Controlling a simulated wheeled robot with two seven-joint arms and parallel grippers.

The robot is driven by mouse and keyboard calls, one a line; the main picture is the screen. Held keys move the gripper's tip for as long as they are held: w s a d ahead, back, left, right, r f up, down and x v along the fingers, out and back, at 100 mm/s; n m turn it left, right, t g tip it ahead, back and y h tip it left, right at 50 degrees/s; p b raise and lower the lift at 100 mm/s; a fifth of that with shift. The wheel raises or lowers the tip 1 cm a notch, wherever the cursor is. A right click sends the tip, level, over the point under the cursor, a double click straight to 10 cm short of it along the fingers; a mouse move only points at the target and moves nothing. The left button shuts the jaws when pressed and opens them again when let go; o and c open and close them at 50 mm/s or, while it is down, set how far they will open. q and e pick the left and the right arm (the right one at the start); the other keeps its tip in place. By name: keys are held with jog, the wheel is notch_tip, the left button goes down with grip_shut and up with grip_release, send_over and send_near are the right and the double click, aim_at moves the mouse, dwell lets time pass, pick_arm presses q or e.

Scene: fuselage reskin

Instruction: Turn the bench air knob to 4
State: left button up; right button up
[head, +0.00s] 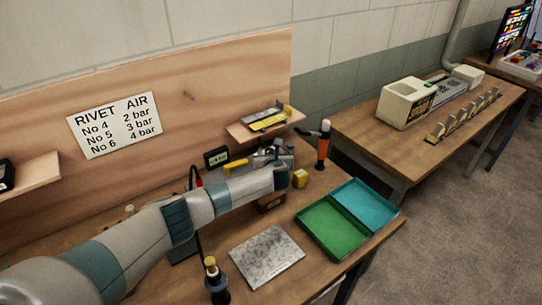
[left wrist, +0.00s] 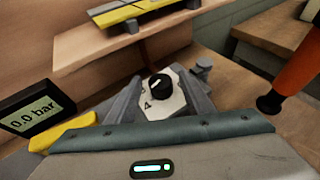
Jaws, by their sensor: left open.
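The black air knob (left wrist: 159,84) sits on a pale dial plate (left wrist: 162,105) in the left wrist view. A 4 is readable low on the plate, with another, partly hidden mark above it. The knob has a short white slanted line, but I cannot tell which end points. My left gripper (head: 276,156) is open, with its grey fingers on either side of the dial plate, short of the knob. I see no contact with the knob. A display (left wrist: 38,113) left of the dial reads 0.0 bar; it also shows in the head view (head: 216,157). My right gripper is not in view.
A sign (head: 115,124) on the backboard lists No 4 as 2 bar, No 5 as 3 bar, No 6 as 4 bar. A shelf (left wrist: 75,45) hangs above the dial. An orange-handled tool (head: 323,145) stands to the right. Green (head: 325,226) and blue (head: 364,203) trays lie in front.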

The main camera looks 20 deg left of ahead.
pick_arm(q)
jog(key=shift+s+d, duration=0.1)
jog(key=shift+s, duration=0.05)
jog(key=shift+v, duration=0.85)
jog(key=b+v, duration=0.2)
jog(key=v, duration=1.3)
jog(key=shift+s+b, duration=0.2)
jog(key=shift+b, duration=0.2)
jog(key=shift+r, duration=0.1)
